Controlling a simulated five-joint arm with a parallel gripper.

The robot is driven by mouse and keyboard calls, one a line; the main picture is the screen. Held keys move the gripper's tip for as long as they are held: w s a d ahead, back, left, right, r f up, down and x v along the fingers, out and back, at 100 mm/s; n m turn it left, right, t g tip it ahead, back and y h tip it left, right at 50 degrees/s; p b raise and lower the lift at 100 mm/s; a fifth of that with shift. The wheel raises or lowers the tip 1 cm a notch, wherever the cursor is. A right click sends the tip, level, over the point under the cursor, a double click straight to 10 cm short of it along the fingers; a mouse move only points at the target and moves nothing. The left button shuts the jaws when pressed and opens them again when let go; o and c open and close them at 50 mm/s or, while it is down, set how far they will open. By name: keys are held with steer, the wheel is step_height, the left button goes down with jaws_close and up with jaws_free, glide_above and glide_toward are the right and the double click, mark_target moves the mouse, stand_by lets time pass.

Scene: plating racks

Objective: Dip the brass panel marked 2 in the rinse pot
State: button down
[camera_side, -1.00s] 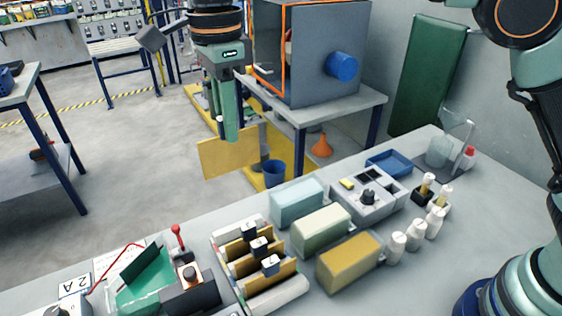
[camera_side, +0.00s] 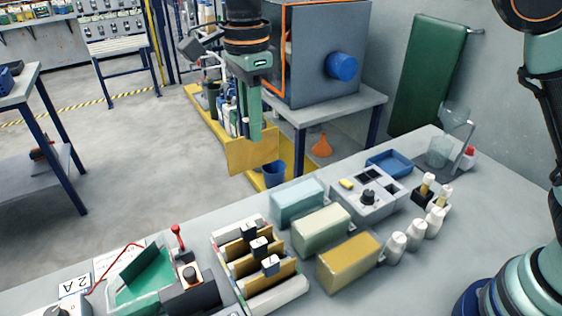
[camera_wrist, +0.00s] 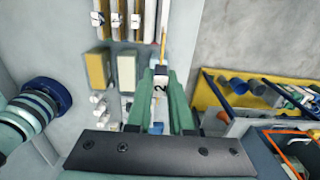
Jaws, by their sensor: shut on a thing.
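My gripper (camera_side: 256,136) is shut on a flat brass panel (camera_side: 252,157), which hangs upright below the fingers in the side view, apart from everything. In the wrist view the panel's clip (camera_wrist: 159,86) shows a 2 between my green fingers. Three rectangular pots stand in a row on the bench: a light blue one (camera_side: 298,203), a pale green one (camera_side: 320,232) and an amber one (camera_side: 350,263). I can read no label on them, so which is the rinse pot is not shown. In the side picture the panel appears above and left of the light blue pot.
A rack (camera_side: 283,300) with several clipped panels stands left of the pots. A grey device with a knob (camera_side: 368,196), a blue tray (camera_side: 389,164) and white bottles (camera_side: 397,247) stand to the right. A yellow-edged floor tray (camera_side: 206,107) lies beyond the bench.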

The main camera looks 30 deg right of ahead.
glide_above(298, 179)
steer(key=s+a, duration=0.2)
steer(key=s, duration=0.1)
step_height(298, 179, down, 5)
steer(key=shift+w+d, duration=0.2)
steer(key=shift+w, duration=0.05)
steer(key=shift+f, duration=0.25)
steer(key=shift+f, duration=5.7)
steer(key=shift+f, duration=0.1)
step_height(298, 179, up, 9)
steer(key=shift+f, duration=0.2)
